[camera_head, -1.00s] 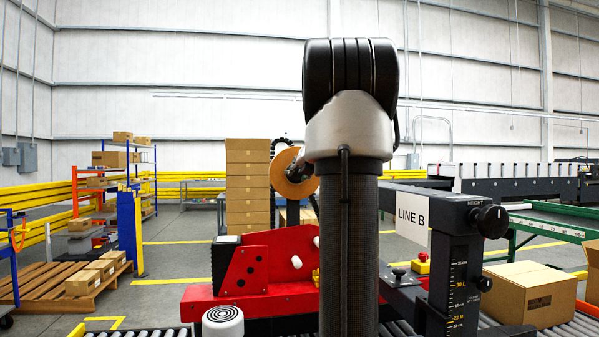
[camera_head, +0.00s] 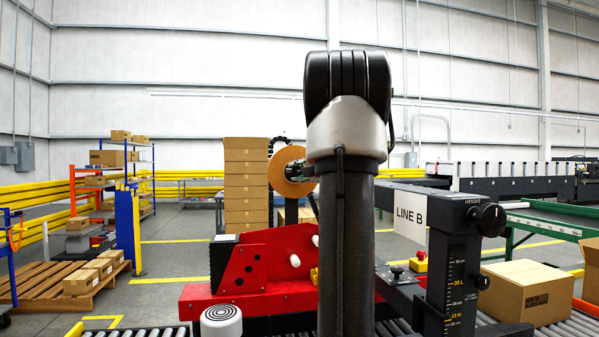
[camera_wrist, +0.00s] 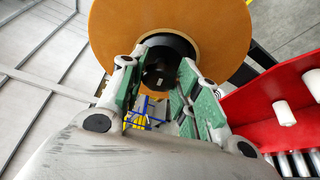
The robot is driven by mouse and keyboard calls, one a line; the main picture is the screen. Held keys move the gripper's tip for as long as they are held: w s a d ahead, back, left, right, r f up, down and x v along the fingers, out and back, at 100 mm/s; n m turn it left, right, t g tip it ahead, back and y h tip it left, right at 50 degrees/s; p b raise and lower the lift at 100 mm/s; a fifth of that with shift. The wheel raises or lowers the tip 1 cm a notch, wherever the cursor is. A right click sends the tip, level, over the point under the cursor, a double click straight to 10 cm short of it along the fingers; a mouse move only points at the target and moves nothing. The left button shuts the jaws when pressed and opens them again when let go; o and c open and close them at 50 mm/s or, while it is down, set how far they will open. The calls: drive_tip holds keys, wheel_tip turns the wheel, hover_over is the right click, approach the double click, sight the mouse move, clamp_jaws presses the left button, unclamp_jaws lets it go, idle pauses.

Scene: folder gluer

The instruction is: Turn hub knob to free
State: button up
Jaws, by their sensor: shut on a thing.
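The brown tape roll (camera_wrist: 170,20) fills the upper part of the wrist view, with a black round hub (camera_wrist: 172,42) at its centre. The tape roll (camera_head: 280,179) also shows in the head view, left of my arm, which partly blocks that area. My gripper (camera_wrist: 157,68) has its green-padded fingers on either side of the hub's middle and is shut on what appears to be the hub knob.
A red machine frame (camera_head: 262,275) with white rollers stands below the roll. A black column (camera_head: 453,270) with a scale and a LINE B sign (camera_head: 410,216) stand to the right. Stacked cartons (camera_head: 247,185) rise behind. A carton (camera_head: 528,291) sits on the rollers at right.

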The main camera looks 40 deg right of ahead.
drive_tip(key=shift+f+m+t, duration=0.15)
drive_tip(key=shift+m+t, duration=0.35)
drive_tip(key=shift+m, duration=0.6)
drive_tip(key=o, duration=1)
drive_tip(key=shift+d, duration=0.1)
drive_tip(key=s, duration=0.4)
drive_tip(key=s+a, duration=0.1)
drive_tip(key=s, duration=0.3)
drive_tip(key=s+a, duration=0.1)
drive_tip(key=s, duration=0.3)
drive_tip(key=shift+w, duration=0.1)
